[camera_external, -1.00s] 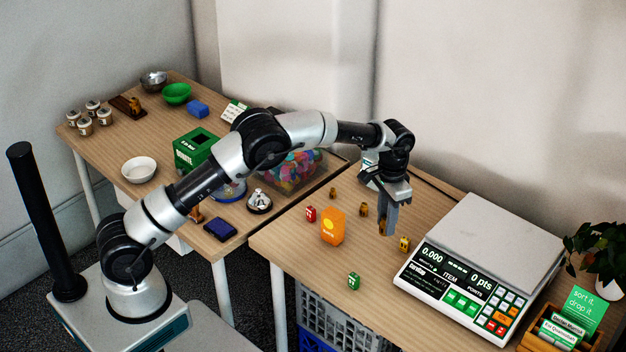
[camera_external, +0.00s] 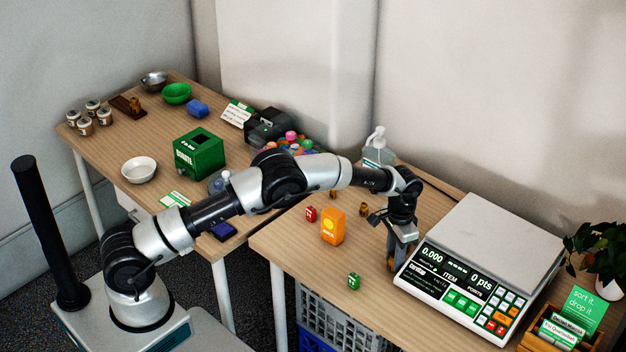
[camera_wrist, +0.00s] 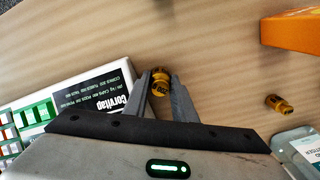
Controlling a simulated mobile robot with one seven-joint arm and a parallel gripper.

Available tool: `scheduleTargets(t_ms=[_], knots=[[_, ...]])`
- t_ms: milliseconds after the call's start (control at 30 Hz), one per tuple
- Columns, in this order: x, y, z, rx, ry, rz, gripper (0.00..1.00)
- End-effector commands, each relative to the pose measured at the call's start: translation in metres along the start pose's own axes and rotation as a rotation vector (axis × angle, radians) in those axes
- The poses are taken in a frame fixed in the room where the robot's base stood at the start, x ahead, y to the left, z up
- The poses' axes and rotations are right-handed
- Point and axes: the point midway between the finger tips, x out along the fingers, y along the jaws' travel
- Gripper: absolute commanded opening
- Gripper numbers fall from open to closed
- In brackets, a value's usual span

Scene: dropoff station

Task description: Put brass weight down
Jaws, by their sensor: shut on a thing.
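My gripper (camera_external: 398,258) points down close to the table, just left of the scale. In the wrist view my gripper (camera_wrist: 161,90) is shut on a small brass weight (camera_wrist: 161,80), held between the two fingertips. Two other brass weights stand on the table, one (camera_external: 364,209) behind my gripper and one (camera_external: 333,193) farther back. A brass weight lying clear of the fingers (camera_wrist: 277,104) also shows at right in the wrist view.
The white scale (camera_external: 500,240) reads 0.000 and stands close beside my gripper on the right. An orange box (camera_external: 333,227), a red block (camera_external: 311,214) and a green block (camera_external: 354,281) are to the left. A pump bottle (camera_external: 377,150) stands behind. Bare table (camera_external: 300,245) lies at front left.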

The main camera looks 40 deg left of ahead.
Motion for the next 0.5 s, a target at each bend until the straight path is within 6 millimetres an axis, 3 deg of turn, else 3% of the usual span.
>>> scheduleTargets(t_ms=[300, 333, 367, 500], knots=[[0.0021, -0.0001, -0.0008, 0.0, 0.003, 0.0, 0.0], [0.0024, -0.0001, -0.0006, 0.0, 0.002, 0.0, 0.26], [0.0015, -0.0001, -0.0006, 0.0, 0.002, 0.0, 0.31], [0.0015, -0.0001, -0.0006, 0.0, 0.002, 0.0, 0.32]])
